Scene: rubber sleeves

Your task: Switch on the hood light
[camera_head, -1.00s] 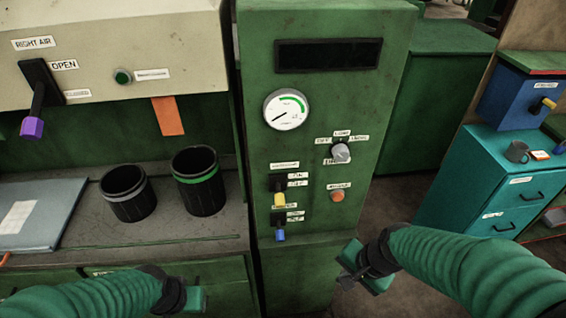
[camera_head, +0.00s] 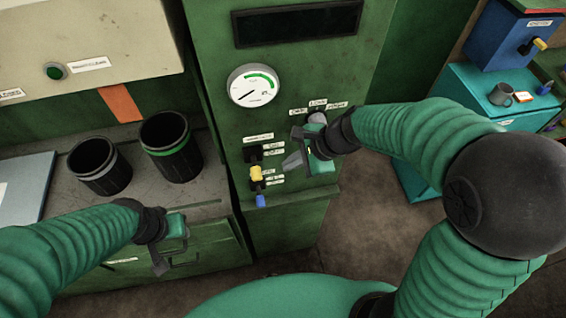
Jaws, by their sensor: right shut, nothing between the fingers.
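The green control panel (camera_head: 222,95) stands in the middle. On its lower front are a yellow-tipped switch (camera_head: 256,172) and, below it, a blue-tipped switch (camera_head: 261,201). Their small labels are too blurred to read, so I cannot tell which is the hood light. Both levers hang down. My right gripper (camera_head: 296,148) is shut and empty in front of the panel, just right of the yellow switch and apart from it. It hides the orange button and part of the grey selector knob (camera_head: 317,118). My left gripper (camera_head: 172,258) is low, in front of the bench; its jaws are unclear.
A beige hood (camera_head: 95,35) with a green button (camera_head: 54,72) is at upper left. Two black cups (camera_head: 100,168) (camera_head: 171,150) stand on the bench below it. A round gauge (camera_head: 254,86) sits on the panel. A teal cabinet (camera_head: 470,88) with a mug is at right.

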